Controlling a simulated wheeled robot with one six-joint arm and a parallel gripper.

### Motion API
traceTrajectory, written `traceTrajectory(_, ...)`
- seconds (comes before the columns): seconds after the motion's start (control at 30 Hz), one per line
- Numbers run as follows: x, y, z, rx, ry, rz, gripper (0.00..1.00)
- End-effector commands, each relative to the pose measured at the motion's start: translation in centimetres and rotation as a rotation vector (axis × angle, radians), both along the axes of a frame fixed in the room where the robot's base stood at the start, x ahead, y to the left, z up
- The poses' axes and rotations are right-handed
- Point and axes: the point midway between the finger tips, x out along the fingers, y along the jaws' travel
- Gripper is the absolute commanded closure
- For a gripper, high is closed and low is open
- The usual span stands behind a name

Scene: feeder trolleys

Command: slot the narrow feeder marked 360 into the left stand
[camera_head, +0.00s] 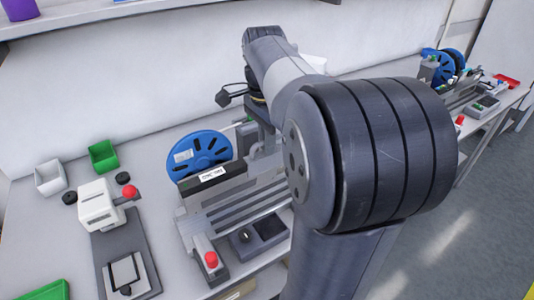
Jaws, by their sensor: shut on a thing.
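The left stand (233,201) is a grey slotted rack on the near table, with a black top bar and a white label too small to read surely. A blue reel (203,152) stands upright behind its left part. My gripper (260,138) is behind the stand's right part, pointing down and largely hidden by my arm. It is shut on a narrow grey feeder (244,140), of which only a little shows. I cannot read a 360 mark, nor tell whether the feeder touches the stand's slots or which feeder the blue reel belongs to.
A red-button block (209,258) and a dark knob panel (258,234) sit at the stand's front. A white device (100,207), a green bin (103,156) and a white bin (50,177) stand left. Another stand with blue reels (443,66) is far right.

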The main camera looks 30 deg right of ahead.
Motion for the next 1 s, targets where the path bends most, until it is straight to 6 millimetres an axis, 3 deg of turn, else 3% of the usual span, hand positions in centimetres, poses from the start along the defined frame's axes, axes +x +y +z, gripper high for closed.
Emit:
traceTrajectory(0.03,0.1,0.0,1.3,-0.003,-0.007,0.0,1.0)
traceTrajectory(0.2,0.1,0.0,3.8,-0.002,-0.005,0.0,1.0)
traceTrajectory(0.37,0.1,0.0,4.7,-0.001,0.001,0.0,1.0)
traceTrajectory(0.57,0.4,0.1,3.7,-0.001,0.027,0.0,1.0)
traceTrajectory(1.0,1.5,0.4,-0.5,-0.004,0.105,0.0,1.0)
